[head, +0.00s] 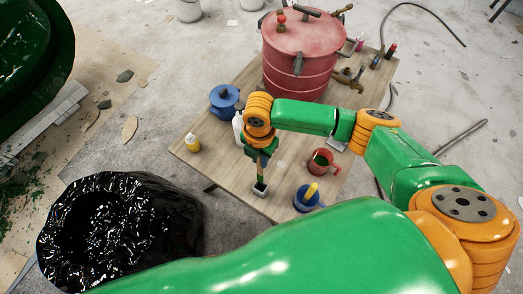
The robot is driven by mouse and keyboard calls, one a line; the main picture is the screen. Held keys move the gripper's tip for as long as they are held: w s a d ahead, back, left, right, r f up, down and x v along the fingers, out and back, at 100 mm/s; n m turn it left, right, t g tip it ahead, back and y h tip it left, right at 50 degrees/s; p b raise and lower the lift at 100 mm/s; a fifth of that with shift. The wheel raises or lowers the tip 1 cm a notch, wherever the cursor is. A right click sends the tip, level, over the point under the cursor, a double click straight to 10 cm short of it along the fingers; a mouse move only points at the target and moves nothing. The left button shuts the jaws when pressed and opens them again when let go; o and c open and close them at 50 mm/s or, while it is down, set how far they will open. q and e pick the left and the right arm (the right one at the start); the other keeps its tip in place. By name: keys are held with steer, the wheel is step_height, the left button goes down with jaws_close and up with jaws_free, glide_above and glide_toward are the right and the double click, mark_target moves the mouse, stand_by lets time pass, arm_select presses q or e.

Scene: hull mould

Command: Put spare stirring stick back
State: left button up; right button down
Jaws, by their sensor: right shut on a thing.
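My right gripper (260,164) points down over the near part of the wooden table (221,168). It is shut on a thin stick (261,177), which shows only as a small light strip below the fingers. A small dark square cup with a pale rim (259,190) stands directly under the gripper. The stick's lower end is at or just above this cup; I cannot tell whether it is inside. My left gripper is not in view.
A red pressure pot (297,62) stands at the table's back. Around the gripper are a white bottle (238,127), blue pot (224,98), yellow bottle (193,143), red mug (320,163) and blue cup (307,198). A black bag-lined bin (165,215) stands left of the table.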

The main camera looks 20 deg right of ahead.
mark_target(260, 174)
step_height(260, 174, down, 10)
steer(key=b, duration=0.5)
steer(key=shift+r+b, duration=0.25)
steer(key=shift+b, duration=0.15)
steer(key=shift+f+b, duration=0.45)
steer(key=shift+f, duration=0.3)
steer(key=shift+p, duration=0.3)
steer(key=shift+f, duration=0.15)
